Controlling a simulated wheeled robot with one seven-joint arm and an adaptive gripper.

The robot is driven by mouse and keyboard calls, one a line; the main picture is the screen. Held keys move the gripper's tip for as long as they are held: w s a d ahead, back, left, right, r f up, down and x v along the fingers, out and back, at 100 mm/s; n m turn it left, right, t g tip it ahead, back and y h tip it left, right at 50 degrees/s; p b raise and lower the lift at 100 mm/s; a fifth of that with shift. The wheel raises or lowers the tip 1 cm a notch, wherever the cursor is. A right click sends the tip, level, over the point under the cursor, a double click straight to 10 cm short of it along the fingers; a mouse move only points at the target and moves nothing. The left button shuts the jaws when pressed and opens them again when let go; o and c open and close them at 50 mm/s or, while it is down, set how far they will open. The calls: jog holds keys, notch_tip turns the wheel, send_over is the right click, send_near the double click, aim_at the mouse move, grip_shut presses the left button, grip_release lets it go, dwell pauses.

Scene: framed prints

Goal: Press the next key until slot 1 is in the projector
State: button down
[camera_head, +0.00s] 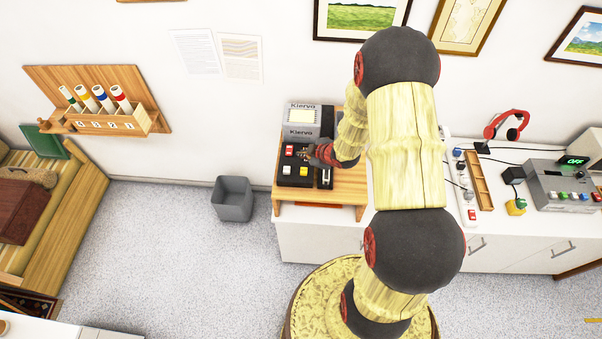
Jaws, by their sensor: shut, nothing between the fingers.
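A grey device (304,115) marked "Kierva" with a pale lit screen stands on a wooden stand (347,188) at the centre. In front of it lies a black key panel (293,181) with a red key (289,150), a white key (286,170) and a yellow key (304,171). My gripper (304,154) is shut and empty, with its tips over the panel just right of the red key. I cannot tell whether it touches a key. My gripper and arm hide part of the panel. Key labels and any slot reading are too small to read.
A wall rack (138,122) with several colour-banded tubes hangs at left. A grey bin (232,198) stands on the floor. Right on the counter are a power strip (467,200), red headphones (507,126) and a grey box (562,183) showing "OFF".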

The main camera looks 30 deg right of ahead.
aim_at(302, 171)
jog(key=shift+w+a+r+n+t, duration=0.25)
jog(key=shift+w+r+n+t, duration=0.05)
jog(key=shift+w+r, duration=0.15)
jog(key=shift+f, duration=0.15)
notch_tip(302, 171, down, 9)
jog(key=b, duration=0.7)
jog(key=shift+r, duration=0.2)
dwell(1.0)
jog(key=shift+f+b, duration=0.4)
